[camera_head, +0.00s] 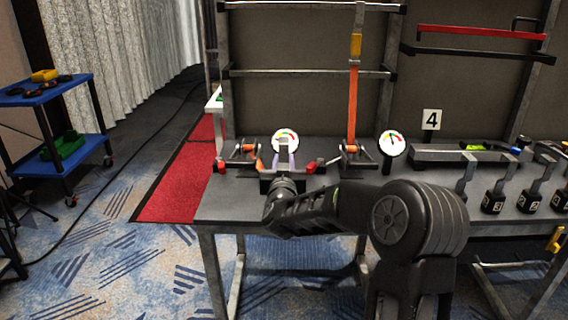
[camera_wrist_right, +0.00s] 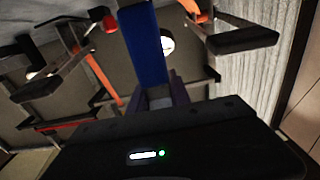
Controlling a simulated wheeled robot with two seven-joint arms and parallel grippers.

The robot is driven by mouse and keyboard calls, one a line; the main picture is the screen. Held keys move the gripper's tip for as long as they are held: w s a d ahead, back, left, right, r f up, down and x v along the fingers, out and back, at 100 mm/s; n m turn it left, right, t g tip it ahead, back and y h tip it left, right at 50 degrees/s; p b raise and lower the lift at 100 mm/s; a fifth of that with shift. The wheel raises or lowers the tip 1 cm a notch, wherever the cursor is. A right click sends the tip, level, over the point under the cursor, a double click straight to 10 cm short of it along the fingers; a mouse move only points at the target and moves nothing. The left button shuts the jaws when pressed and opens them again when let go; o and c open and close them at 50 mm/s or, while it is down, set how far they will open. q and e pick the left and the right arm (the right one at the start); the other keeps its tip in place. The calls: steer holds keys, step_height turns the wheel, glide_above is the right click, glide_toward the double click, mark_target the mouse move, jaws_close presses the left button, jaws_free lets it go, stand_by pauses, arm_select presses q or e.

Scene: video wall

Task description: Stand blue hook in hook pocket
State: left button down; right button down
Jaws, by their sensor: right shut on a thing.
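My right gripper (camera_head: 284,163) is above the grey bench, with its lilac fingers in front of the left round gauge. In the right wrist view my right gripper (camera_wrist_right: 158,94) is shut on the blue hook (camera_wrist_right: 146,45), which shows as a flat blue bar reaching away from the fingers. In the head view only a grey piece shows between the fingers and no blue is visible. I cannot single out the hook pocket. My left gripper is not in view.
Ratchets (camera_head: 242,155) and (camera_head: 352,152) flank my gripper, the right one with an orange strap (camera_head: 353,105). Gauges (camera_head: 286,139) and (camera_head: 392,143) stand behind. Numbered black blocks (camera_head: 493,202) with grey bars line the bench's right. A blue cart (camera_head: 52,92) stands far left.

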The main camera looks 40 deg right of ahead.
steer(key=shift+f, duration=0.2)
steer(key=c, duration=1.2)
jaws_free()
steer(key=shift+s+a+r, duration=0.1)
steer(key=shift+r, duration=0.15)
steer(key=v, duration=1.1)
steer(key=shift+s+a, duration=0.25)
steer(key=shift+s, duration=0.05)
steer(key=shift+f, duration=0.15)
